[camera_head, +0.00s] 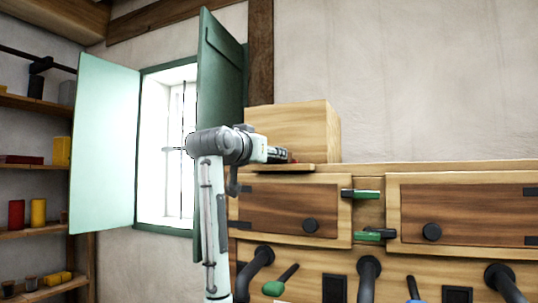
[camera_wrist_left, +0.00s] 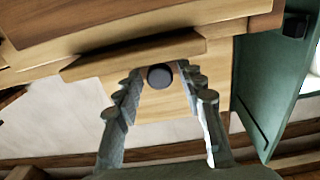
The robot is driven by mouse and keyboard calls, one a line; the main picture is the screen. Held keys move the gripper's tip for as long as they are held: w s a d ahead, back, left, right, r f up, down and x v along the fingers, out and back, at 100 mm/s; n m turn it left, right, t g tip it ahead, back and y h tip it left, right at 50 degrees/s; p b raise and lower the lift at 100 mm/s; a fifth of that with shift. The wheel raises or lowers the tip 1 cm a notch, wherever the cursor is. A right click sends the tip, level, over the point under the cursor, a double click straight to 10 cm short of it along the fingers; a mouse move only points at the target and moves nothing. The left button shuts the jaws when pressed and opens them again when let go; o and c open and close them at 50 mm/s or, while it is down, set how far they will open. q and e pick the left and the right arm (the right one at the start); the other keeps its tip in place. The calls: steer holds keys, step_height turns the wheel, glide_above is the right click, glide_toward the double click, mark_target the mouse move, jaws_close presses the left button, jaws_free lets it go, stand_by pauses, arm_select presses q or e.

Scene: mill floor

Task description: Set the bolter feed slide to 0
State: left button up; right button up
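A pale wooden box (camera_head: 300,128) stands on the cabinet top. A thin wooden ledge (camera_head: 275,167) juts out at its foot. My left gripper (camera_head: 284,154) is just above this ledge, in front of the box. In the left wrist view, which looks upside down, its two toothed fingers (camera_wrist_left: 160,82) are spread apart. A dark round knob (camera_wrist_left: 160,76) shows between the fingertips, close to the box face; I cannot tell whether they touch it. No label or scale marks can be read, so which part is the feed slide is not certain. My right gripper is not in view.
Below the box, the cabinet has two dark wood doors (camera_head: 285,208) with round knobs. Green handles (camera_head: 362,194) stick out between them. Black pipes (camera_head: 368,275) and levers are lower down. Open green shutters (camera_head: 105,150) and shelves stand at the left.

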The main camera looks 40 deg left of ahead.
arm_select(q)
jaws_close()
steer(key=x, duration=0.2)
steer(key=shift+w+a, duration=0.15)
steer(key=shift+w, duration=0.25)
steer(key=shift+s+r, duration=0.15)
steer(key=shift+c, duration=0.7)
jaws_free()
steer(key=o, duration=0.4)
steer(key=shift+w, duration=0.25)
steer(key=shift+s, duration=0.1)
